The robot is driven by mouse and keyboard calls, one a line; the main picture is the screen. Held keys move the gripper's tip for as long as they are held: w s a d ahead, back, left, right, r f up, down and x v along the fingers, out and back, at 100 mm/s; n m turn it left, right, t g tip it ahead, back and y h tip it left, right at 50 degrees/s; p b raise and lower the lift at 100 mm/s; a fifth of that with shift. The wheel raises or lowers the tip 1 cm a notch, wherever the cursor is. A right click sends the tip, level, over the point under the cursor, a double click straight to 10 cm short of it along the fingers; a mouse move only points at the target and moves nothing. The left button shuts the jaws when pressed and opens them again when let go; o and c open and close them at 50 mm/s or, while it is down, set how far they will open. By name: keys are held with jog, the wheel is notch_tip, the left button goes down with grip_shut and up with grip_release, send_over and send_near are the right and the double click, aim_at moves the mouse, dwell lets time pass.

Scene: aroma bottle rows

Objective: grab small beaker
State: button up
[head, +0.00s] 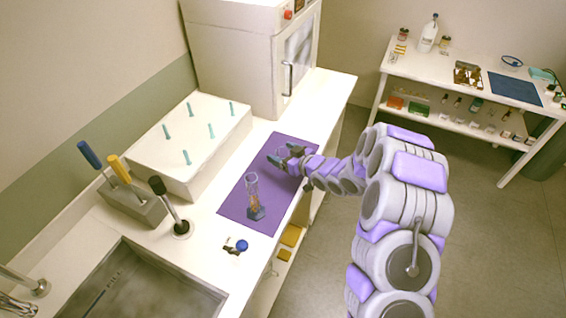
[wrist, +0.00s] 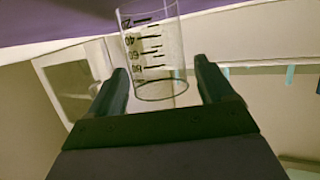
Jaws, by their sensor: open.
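The small beaker (head: 281,152) is clear glass and stands at the far part of the purple mat (head: 243,208), partly hidden by my gripper in the head view. In the wrist view the beaker (wrist: 153,42) appears upside down with black graduation marks, its rim toward me. My gripper (head: 285,157) is open, reaching in from the right low over the mat. In the wrist view its two fingers (wrist: 161,66) lie to either side of the beaker's rim end, with a visible gap at each side. I cannot tell how far the beaker sits between them.
A white pegged block (head: 198,145) lies left, and an oven-like cabinet (head: 255,60) stands behind. A sink (head: 140,287), a tool holder (head: 133,205) and a blue-capped item (head: 240,246) are nearer.

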jog(key=c, duration=1.1)
jog(key=shift+o, duration=0.2)
jog(key=shift+r, duration=0.45)
jog(key=s+r+p, duration=0.4)
jog(key=s+p, duration=0.5)
jog(key=s, duration=0.6)
jog(key=shift+s+r, duration=0.15)
jog(key=shift+s, duration=0.2)
